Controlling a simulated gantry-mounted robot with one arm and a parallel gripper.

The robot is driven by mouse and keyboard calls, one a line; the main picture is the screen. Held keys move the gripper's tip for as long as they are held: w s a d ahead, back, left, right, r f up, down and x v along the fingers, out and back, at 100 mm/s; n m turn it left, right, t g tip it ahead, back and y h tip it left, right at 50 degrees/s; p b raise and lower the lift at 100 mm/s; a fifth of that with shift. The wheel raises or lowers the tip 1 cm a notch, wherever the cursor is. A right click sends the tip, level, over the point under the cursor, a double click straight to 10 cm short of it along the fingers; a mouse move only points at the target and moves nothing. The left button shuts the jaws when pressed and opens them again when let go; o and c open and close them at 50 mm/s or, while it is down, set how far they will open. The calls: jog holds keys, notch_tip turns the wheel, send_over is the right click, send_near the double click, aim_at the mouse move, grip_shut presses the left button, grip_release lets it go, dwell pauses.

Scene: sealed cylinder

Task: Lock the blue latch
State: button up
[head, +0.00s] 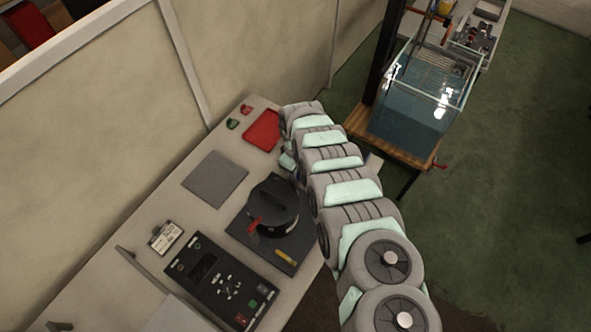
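A dark round cylinder (272,205) with a handled lid stands on a dark square mat (240,232) on the bench. A red latch-like part (256,226) sits on its near left side. I cannot make out a blue latch; the far and right sides of the cylinder are turned away from the view. My arm rises along the right of the cylinder and reaches past it toward the far end of the bench. I cannot make out my gripper's fingers, which are hidden by the arm links.
A yellow item (285,257) lies on the mat. A black control panel (222,281), a badge (165,237), a grey mat (215,179) and a red tray (263,131) lie around. A wall borders the bench's left. A glass tank (420,100) stands beyond.

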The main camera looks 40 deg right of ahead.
grip_shut()
jog(key=shift+m, duration=0.3)
jog(key=m, duration=0.1)
jog(key=m+p, duration=0.1)
jog(key=shift+a+m, duration=0.25)
jog(key=shift+m, duration=0.05)
jog(key=m, duration=0.2)
jog(key=m+b, duration=0.1)
jog(key=m, duration=0.1)
jog(key=shift+w+a+m, duration=0.15)
jog(key=shift+m, duration=0.15)
jog(key=m+b, duration=0.1)
jog(key=m, duration=0.1)
jog(key=m+b, duration=0.1)
jog(key=m, duration=0.2)
jog(key=shift+w+a+f, duration=0.15)
jog(key=m+b, duration=0.2)
jog(key=m, duration=0.3)
jog(key=shift+w, duration=0.15)
